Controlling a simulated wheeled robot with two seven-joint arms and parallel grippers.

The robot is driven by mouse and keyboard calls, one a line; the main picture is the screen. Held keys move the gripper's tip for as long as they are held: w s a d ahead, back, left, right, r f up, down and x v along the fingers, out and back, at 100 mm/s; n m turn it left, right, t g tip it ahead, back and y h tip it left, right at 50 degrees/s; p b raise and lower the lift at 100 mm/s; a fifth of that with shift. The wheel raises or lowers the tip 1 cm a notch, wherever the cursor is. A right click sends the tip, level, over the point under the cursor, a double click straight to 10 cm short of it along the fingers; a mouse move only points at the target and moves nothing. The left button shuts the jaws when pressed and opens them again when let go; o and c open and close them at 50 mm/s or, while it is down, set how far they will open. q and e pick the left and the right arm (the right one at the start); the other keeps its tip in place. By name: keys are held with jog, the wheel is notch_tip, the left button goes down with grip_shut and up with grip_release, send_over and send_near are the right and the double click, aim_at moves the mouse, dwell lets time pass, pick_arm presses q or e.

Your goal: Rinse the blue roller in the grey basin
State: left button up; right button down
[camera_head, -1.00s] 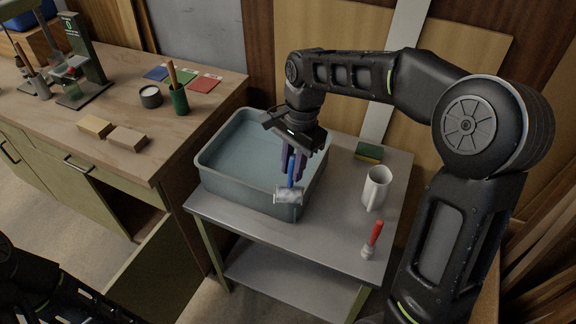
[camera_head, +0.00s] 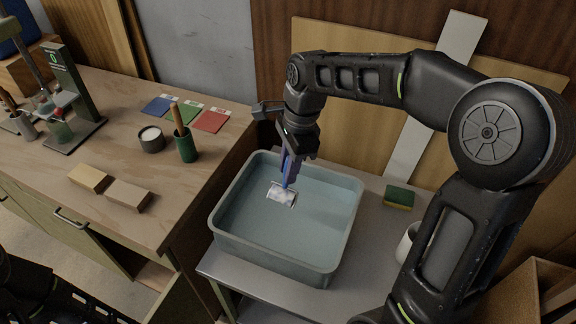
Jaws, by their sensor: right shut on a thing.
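The grey basin (camera_head: 222,240) stands on a small grey side table and holds clear water. My right gripper (camera_head: 290,166) points down over the basin's back part and is shut on the blue handle of the blue roller (camera_head: 282,194). The roller's head looks whitish and hangs below the fingers, inside the basin's outline. I cannot tell whether it touches the water. Dark parts of my left arm show at the lower left, but its gripper is out of view.
On the side table, a green and yellow sponge (camera_head: 399,197) lies right of the basin, and a white mug (camera_head: 407,243) is partly hidden by my right arm. The wooden bench (camera_head: 60,165) at left bears two blocks, a green brush pot (camera_head: 186,147) and colour swatches.

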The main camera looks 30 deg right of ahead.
jog(key=shift+f, duration=0.1)
jog(key=f+b, duration=0.2)
jog(key=f, duration=0.1)
jog(key=f+b, duration=0.3)
jog(key=f, duration=0.1)
jog(key=f+b, duration=0.3)
jog(key=f, duration=0.1)
jog(key=shift+s+d, duration=0.1)
jog(key=shift+d, duration=0.25)
jog(key=f+b, duration=0.2)
jog(key=f, duration=0.1)
jog(key=f+b, duration=0.1)
jog(key=shift+a+f+b, duration=0.35)
jog(key=shift+f+b, duration=0.05)
jog(key=shift+a, duration=0.1)
dwell(0.5)
